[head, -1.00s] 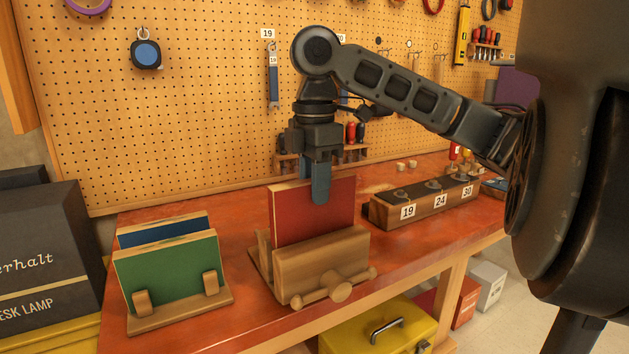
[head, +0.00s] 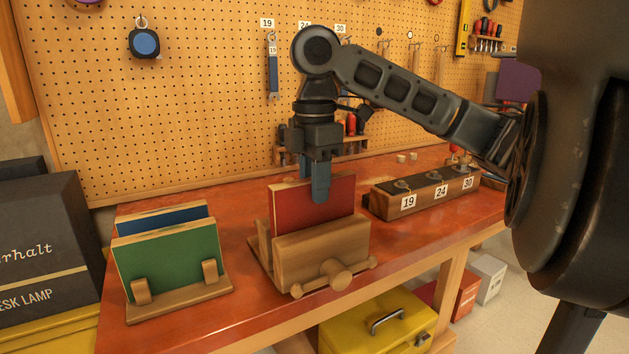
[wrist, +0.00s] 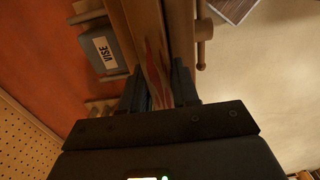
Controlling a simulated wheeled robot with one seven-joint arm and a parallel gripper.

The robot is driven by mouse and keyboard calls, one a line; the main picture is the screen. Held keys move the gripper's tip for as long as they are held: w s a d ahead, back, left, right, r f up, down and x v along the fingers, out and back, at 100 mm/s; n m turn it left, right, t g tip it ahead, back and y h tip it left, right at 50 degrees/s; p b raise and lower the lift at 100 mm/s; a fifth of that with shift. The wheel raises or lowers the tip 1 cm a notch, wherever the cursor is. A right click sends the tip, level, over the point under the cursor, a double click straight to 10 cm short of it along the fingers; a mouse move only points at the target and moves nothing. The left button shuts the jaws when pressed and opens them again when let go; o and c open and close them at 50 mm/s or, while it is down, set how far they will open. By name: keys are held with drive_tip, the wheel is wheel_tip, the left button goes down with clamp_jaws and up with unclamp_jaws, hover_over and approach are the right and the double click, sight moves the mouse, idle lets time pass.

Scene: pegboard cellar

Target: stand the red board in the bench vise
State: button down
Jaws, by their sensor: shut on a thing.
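The red board (head: 290,207) stands upright between the jaws of the wooden bench vise (head: 305,258). Its lower part is hidden behind the vise's front jaw. My gripper (head: 320,191) points down and is shut on the board's top edge. In the wrist view, the board (wrist: 148,45) runs between the two fingers of my gripper (wrist: 160,88), with the vise's wood on both sides. A grey plate marked VISE (wrist: 105,52) shows there too. I cannot tell whether the board's bottom edge touches the vise's base.
A wooden rack (head: 190,300) at the left holds a green board (head: 170,262) and a blue board (head: 160,217). A block with tags 19, 24 and 30 (head: 425,197) lies to the right. A yellow toolbox (head: 370,325) is below the bench's front edge. The pegboard (head: 200,100) stands behind.

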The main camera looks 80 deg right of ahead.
drive_tip(key=shift+f+b, duration=0.55)
drive_tip(key=shift+f, duration=0.35)
drive_tip(key=c, duration=0.8)
unclamp_jaws()
drive_tip(key=shift+o, duration=0.2)
wheel_tip(320, 180, up, 10)
drive_tip(key=p, duration=0.9)
drive_tip(key=shift+r+p, duration=0.1)
drive_tip(key=shift+p, duration=0.25)
drive_tip(key=shift+w, duration=0.1)
